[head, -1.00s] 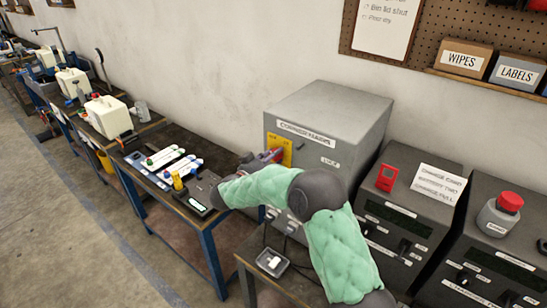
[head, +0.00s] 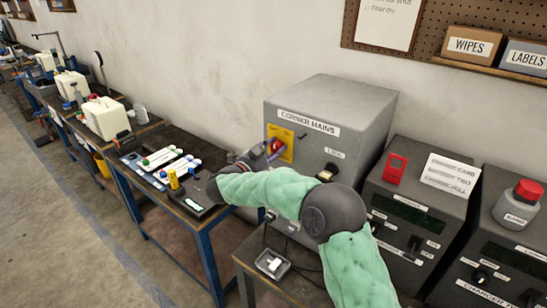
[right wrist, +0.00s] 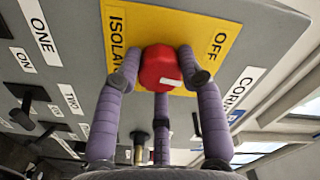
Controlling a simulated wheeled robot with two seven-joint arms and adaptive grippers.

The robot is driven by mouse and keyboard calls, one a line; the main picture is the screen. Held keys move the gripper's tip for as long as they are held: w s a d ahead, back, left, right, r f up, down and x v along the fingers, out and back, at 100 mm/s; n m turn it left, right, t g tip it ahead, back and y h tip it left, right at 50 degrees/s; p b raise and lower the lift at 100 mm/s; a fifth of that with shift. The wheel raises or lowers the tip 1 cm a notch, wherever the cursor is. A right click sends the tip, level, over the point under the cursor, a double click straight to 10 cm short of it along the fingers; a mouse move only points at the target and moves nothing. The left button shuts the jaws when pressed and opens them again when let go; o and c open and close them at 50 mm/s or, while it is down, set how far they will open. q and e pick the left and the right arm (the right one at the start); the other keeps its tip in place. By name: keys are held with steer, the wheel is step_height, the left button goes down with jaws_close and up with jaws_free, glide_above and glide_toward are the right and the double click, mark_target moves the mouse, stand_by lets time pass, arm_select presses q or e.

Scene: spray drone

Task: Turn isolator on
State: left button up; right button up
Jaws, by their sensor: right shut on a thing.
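The isolator is a red knob (right wrist: 160,68) on a yellow plate (right wrist: 206,22) lettered ISOLATOR and OFF. The plate sits on the front of a grey box (head: 345,100) labelled CORNER MAINS, and the red knob (head: 277,146) shows there in the head view. My right gripper (right wrist: 162,80) has its purple fingers shut around the red knob, one on each side and one below. In the head view my right gripper (head: 268,152) reaches the plate from the left. My left gripper is not in view.
Grey charger boxes stand to the right, one with a red tag (head: 395,168) and one with a red-capped jar (head: 519,203). A bench (head: 190,222) with bottles and strips runs left.

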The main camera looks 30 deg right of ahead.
steer(key=m+b, duration=0.5)
steer(key=shift+s+d+r+m, duration=0.15)
steer(key=shift+d+r+m, duration=0.05)
steer(key=shift+m, duration=0.1)
steer(key=shift+m+b, duration=1.5)
steer(key=shift+b, duration=0.15)
steer(key=shift+f, duration=0.15)
steer(key=o, duration=1.1)
steer(key=shift+s, duration=0.15)
steer(key=shift+o, duration=0.2)
steer(key=shift+s+d, duration=0.1)
steer(key=shift+w+a, duration=0.2)
steer(key=shift+a, duration=0.05)
steer(key=v, duration=1.1)
steer(key=shift+s+a, duration=0.15)
steer(key=shift+a, duration=0.25)
